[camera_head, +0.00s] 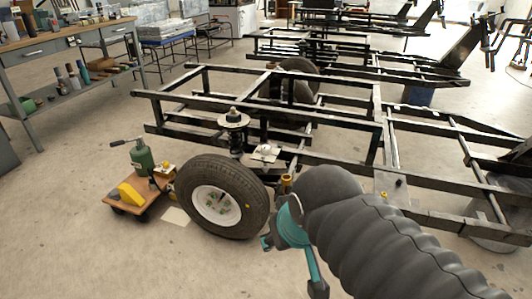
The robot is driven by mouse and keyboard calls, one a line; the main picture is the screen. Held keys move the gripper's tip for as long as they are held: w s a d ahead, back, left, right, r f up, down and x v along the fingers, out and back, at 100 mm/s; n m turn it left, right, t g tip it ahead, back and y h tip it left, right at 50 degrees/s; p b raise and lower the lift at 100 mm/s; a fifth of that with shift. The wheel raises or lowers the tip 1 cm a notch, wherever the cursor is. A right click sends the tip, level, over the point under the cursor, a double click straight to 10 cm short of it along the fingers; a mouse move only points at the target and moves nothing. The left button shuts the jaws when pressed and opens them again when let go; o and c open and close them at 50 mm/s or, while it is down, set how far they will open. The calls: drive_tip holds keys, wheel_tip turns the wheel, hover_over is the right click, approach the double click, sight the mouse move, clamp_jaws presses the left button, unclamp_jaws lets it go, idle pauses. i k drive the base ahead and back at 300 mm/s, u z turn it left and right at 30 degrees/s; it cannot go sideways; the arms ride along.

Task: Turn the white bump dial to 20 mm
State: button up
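The suspension strut (235,135) stands upright on the black frame, behind the wheel, with a pale round disc (233,119) near its top. A small white, plate-like piece (265,153) lies to its right. I cannot make out a white bump dial or any scale marks at this size. My gripper (290,262), teal and dark, is at the end of my grey-sleeved arm, low in the middle, right of the wheel as seen here. It is well apart from the strut in the picture.
A black tyre on a white rim (217,205) stands in front of the strut. A wheeled wooden dolly (135,196) carries a green bottle jack (142,157) and a yellow block (131,192). The black chassis frame (340,115) spans the middle.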

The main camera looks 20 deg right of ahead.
sight(265, 149)
drive_tip(key=k, duration=0.45)
drive_tip(key=u, duration=0.5)
drive_tip(key=i, duration=0.8)
drive_tip(key=z, duration=0.6)
drive_tip(key=i, duration=0.6)
drive_tip(key=z, duration=0.6)
